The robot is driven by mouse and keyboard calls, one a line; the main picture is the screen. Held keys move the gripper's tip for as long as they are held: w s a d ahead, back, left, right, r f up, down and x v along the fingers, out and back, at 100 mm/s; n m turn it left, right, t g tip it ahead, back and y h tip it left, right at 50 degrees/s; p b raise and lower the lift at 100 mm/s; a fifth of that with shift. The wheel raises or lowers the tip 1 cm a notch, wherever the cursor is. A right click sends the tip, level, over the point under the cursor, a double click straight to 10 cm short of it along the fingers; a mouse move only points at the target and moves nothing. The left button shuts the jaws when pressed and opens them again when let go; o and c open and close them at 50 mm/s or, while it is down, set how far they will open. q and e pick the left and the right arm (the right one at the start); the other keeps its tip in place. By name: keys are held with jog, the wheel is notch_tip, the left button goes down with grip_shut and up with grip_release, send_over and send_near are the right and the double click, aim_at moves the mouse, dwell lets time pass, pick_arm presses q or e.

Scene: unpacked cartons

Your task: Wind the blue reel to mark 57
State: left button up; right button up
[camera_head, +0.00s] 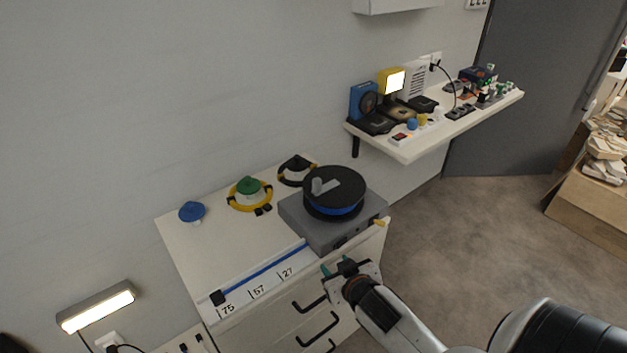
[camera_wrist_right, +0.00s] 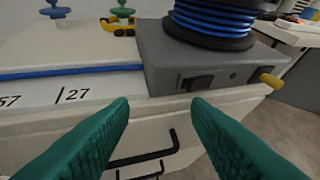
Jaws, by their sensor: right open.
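The blue reel (camera_head: 334,209) has a black top with a grey crank handle (camera_head: 323,187) and sits on a grey base (camera_head: 325,237). It also shows at the top of the right wrist view (camera_wrist_right: 212,20). A blue line (camera_head: 265,272) runs from the base along a scale marked 75, 57 and 27. Its black end piece (camera_head: 217,297) lies at mark 75. Mark 57 (camera_head: 258,290) is mid-scale. My right gripper (camera_head: 338,269) is open and empty, in front of the cabinet and the base, apart from both. My left gripper is not in view.
A yellow knob (camera_head: 380,222) sticks out of the base's right side. Behind are a blue knob (camera_head: 192,211), a green-topped yellow coil (camera_head: 249,195) and a black coil (camera_head: 296,171). Drawer handles (camera_head: 318,330) stick out below. A loaded shelf (camera_head: 410,148) is at right.

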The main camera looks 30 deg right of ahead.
aim_at(334, 186)
jog(key=w+d+r+t, duration=0.2)
jog(key=r, duration=0.1)
jog(key=w+d+r+t, duration=0.1)
jog(key=w+r+t, duration=0.1)
jog(key=w+r, duration=0.1)
jog(key=w+d+r+t+y, duration=0.1)
jog(key=w+d+r+t, duration=0.1)
jog(key=w, duration=0.1)
jog(key=shift+w+d+r+n+t, duration=0.1)
jog(key=shift+d+r+n+t, duration=0.2)
jog(key=shift+d+r, duration=0.1)
jog(key=w, duration=1.1)
jog(key=shift+w+d, duration=0.35)
grip_shut()
